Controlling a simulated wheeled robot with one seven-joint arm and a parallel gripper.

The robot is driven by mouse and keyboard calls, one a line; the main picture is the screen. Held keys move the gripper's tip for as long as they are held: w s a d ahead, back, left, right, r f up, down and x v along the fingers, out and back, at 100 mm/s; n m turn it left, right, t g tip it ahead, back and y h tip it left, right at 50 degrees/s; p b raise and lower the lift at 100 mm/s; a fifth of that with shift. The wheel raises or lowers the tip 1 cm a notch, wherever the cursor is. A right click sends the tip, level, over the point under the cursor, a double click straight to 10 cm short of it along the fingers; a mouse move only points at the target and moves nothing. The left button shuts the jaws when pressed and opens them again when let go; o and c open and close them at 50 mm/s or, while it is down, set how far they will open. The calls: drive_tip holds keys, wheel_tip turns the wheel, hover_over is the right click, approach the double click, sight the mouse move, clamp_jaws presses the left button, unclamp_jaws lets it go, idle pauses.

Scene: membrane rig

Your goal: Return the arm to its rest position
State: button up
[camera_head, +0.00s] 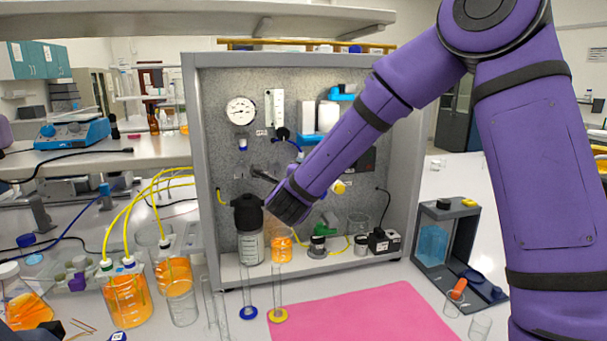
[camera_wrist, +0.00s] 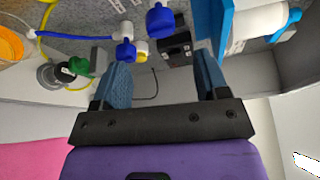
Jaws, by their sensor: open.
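My purple arm (camera_head: 335,150) reaches from the upper right down and left into the grey membrane rig (camera_head: 203,150). Its end is inside the frame, in front of the speckled back panel, above the rig's floor. In the wrist view my gripper (camera_wrist: 162,72) is open, with its two blue fingers wide apart and nothing between them. Behind the fingers are a blue knob (camera_wrist: 160,20) and a black box (camera_wrist: 178,50). In the head view my fingers are mostly hidden by my own wrist, close to the black-capped bottle (camera_head: 249,248); I cannot tell whether they touch.
An orange-filled beaker (camera_head: 282,250) and small parts stand on the rig's floor. Orange jars with yellow tubes (camera_head: 128,300) are at left. Thin cylinders (camera_head: 248,300) stand in front. A pink mat (camera_head: 365,315) lies clear at front. A dark stand (camera_head: 445,240) is at right.

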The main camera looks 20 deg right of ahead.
drive_tip(key=shift+s+a, duration=0.1)
drive_tip(key=shift+s, duration=0.2)
drive_tip(key=s+r+n+g+y, duration=0.3)
drive_tip(key=s+r+n+y, duration=0.5)
drive_tip(key=s+n, duration=0.65)
drive_tip(key=s+d+n+g, duration=0.3)
drive_tip(key=s+d+n, duration=0.2)
drive_tip(key=s, duration=0.7)
drive_tip(key=s+d+f+n+g+h, duration=0.1)
drive_tip(key=s+d+n+g, duration=0.3)
drive_tip(key=s, duration=0.9)
drive_tip(key=shift+d+f+n+g+h, duration=0.25)
drive_tip(key=shift+d+n+g+h, duration=0.1)
drive_tip(key=shift+d, duration=0.9)
